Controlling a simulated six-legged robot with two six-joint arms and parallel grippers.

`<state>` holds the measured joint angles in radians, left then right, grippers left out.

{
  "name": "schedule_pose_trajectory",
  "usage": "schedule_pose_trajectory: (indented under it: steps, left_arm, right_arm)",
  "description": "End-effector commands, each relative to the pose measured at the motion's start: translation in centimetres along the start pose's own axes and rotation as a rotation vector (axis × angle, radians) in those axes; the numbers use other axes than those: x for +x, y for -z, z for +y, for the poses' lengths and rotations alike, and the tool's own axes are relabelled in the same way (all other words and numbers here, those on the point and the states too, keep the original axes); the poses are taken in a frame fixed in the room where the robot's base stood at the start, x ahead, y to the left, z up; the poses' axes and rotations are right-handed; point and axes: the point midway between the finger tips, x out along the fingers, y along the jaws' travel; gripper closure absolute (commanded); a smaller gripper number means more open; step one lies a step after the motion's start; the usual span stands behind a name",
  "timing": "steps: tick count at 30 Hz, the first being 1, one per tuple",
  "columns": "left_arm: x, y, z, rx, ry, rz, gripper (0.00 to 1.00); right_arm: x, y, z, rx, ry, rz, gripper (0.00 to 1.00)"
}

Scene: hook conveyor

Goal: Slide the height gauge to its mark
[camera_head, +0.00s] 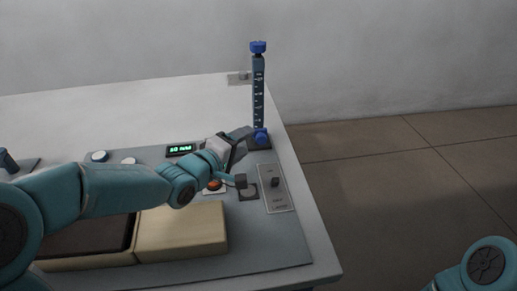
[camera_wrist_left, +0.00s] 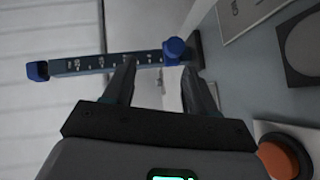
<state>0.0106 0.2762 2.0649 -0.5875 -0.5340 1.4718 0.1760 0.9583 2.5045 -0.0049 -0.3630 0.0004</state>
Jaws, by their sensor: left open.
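The height gauge (camera_head: 258,95) is an upright dark post with a white scale and a blue cap on top, standing at the table's back right corner. Its blue slider (camera_head: 261,136) sits low on the post, just above the base. In the left wrist view the gauge (camera_wrist_left: 100,64) lies sideways, with the blue slider (camera_wrist_left: 174,48) near its base end. My left gripper (camera_head: 248,133) is at the slider; in the left wrist view its open fingers (camera_wrist_left: 158,66) point at it, with the slider between or just beyond the tips. Contact cannot be told. The target mark cannot be made out.
An orange button (camera_head: 214,185), a dark knob (camera_head: 240,181) and a switch plate (camera_head: 275,187) lie near the gripper. A pale box (camera_head: 182,230) is in front. The table's right edge is close by.

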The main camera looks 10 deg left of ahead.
Motion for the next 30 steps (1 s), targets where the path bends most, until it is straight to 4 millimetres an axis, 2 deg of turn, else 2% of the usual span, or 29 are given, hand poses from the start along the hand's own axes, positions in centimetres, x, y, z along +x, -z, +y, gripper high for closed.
schedule_pose_trajectory:
  steps: [1, 6, 11, 21, 30]
  left_arm:
    - [0.2, -0.3, -1.4, 0.000, -0.001, 0.000, 0.44]
    - [0.2, -0.7, -2.6, 0.000, -0.002, 0.001, 0.44]
    - [1.5, -0.8, -2.6, 0.000, -0.001, -0.001, 0.44]
    - [7.0, -0.7, -2.5, 0.000, -0.001, -0.001, 0.44]
    - [8.0, -0.5, -2.5, 0.000, -0.001, 0.001, 0.44]
  right_arm:
    - [1.4, 0.0, 0.5, 0.000, 0.000, 0.000, 0.57]
    - [2.6, 0.1, 0.9, 0.000, 0.000, 0.000, 0.57]
    - [2.6, 0.1, 1.0, 0.000, 0.000, 0.001, 0.57]
    - [2.9, 0.1, 1.0, 0.000, 0.000, 0.001, 0.57]
    - [2.9, 0.1, 1.0, 0.000, 0.000, 0.001, 0.57]
